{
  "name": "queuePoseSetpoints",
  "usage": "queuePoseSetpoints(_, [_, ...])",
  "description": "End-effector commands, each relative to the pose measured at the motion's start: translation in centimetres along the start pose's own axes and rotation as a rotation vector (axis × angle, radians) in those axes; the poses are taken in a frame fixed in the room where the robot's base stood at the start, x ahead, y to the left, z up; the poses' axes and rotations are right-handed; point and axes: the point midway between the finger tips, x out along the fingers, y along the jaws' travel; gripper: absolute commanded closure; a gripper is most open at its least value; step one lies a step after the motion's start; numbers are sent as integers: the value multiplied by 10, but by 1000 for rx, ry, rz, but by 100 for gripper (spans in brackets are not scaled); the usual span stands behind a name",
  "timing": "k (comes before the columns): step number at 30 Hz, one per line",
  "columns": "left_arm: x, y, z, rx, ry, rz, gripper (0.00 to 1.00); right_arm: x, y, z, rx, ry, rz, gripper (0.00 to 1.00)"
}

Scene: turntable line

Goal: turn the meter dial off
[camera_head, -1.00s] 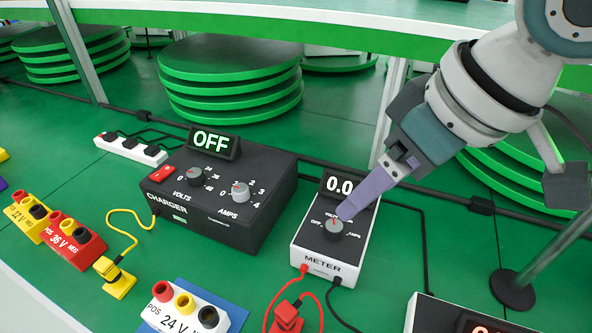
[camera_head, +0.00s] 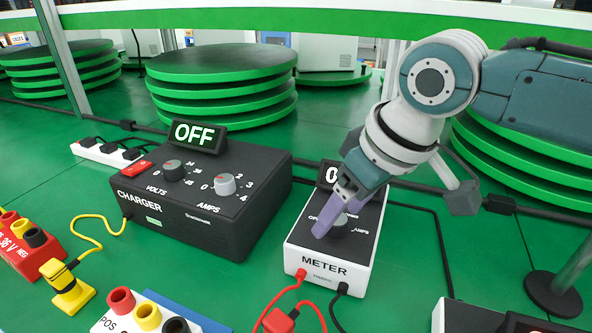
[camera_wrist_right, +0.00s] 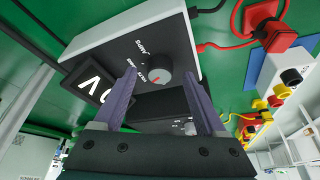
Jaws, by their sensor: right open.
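The meter (camera_head: 320,265) is a white box with a black top, a display and a grey dial (camera_head: 341,226) between OFF, VOLTS and AMPS labels. In the right wrist view the fingertips of the right gripper (camera_wrist_right: 159,74) lie on either side of the dial; contact is unclear. The display (camera_head: 329,175) is mostly hidden by the gripper. My left gripper is not in view.
A black charger (camera_head: 205,205) reading OFF stands left of the meter. Red and black leads plug into the meter's front. A red block (camera_head: 30,248), a yellow connector (camera_head: 70,290) and a white block (camera_head: 140,315) lie at front left. Green discs (camera_head: 220,90) stand behind.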

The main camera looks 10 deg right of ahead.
Motion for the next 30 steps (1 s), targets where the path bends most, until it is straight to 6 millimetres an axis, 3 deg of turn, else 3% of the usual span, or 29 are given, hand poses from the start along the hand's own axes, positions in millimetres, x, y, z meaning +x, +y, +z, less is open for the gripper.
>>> queuePoseSetpoints(11, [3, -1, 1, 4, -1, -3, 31, 8, 0, 0, 0, 1, 1, 26])
queuePoseSetpoints(30, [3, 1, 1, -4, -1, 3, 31, 8, 0, 0, 0, 1, 1, 97])
